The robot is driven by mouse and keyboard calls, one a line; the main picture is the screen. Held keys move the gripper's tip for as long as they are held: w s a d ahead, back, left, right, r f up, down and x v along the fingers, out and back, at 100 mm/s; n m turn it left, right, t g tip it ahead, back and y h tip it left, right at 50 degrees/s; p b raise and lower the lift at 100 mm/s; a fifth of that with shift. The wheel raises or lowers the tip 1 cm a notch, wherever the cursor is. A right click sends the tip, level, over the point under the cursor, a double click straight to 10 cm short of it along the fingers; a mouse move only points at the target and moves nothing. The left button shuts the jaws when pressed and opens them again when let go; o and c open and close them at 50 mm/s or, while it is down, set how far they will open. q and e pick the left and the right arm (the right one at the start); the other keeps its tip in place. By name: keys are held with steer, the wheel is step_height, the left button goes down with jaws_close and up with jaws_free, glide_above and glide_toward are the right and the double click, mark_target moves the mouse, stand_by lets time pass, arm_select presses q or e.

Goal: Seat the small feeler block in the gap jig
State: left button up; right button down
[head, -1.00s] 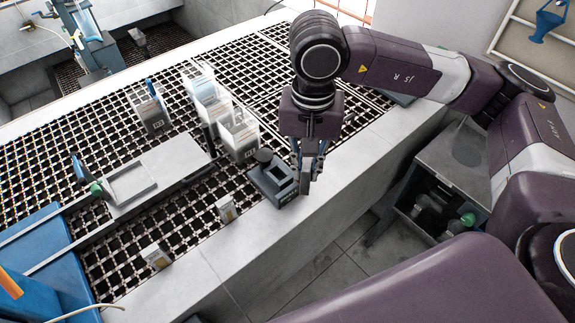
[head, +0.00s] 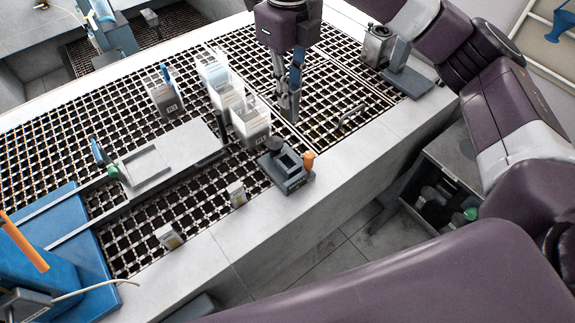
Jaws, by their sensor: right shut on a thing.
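The gap jig appears to be the dark grey block (head: 287,172) with a square opening, near the front edge of the grating. A dark round knob (head: 274,144) is at its back left, and an orange cylinder (head: 308,161) stands at its right end. My right gripper (head: 287,113) points down over the grating, behind the jig and apart from it. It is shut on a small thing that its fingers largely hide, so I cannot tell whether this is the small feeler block. My left gripper is not in view.
Several clear labelled containers, one of them (head: 249,122), stand left of the gripper. Two small labelled blocks (head: 236,194) (head: 169,237) sit along the front ledge. A pale sliding plate (head: 185,146) lies at left. A grey stand (head: 405,75) is at back right. The right grating is mostly open.

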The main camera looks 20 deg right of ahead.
steer(key=shift+w+a+r+m, duration=0.1)
steer(key=shift+w+r+m, duration=0.15)
steer(key=shift+m, duration=0.45)
steer(key=shift+f, duration=0.3)
step_height(320, 180, down, 18)
steer(key=p, duration=0.5)
steer(key=shift+s+f, duration=0.1)
steer(key=shift+f, duration=0.65)
steer(key=c, duration=2.3)
jaws_free()
steer(key=o, duration=0.4)
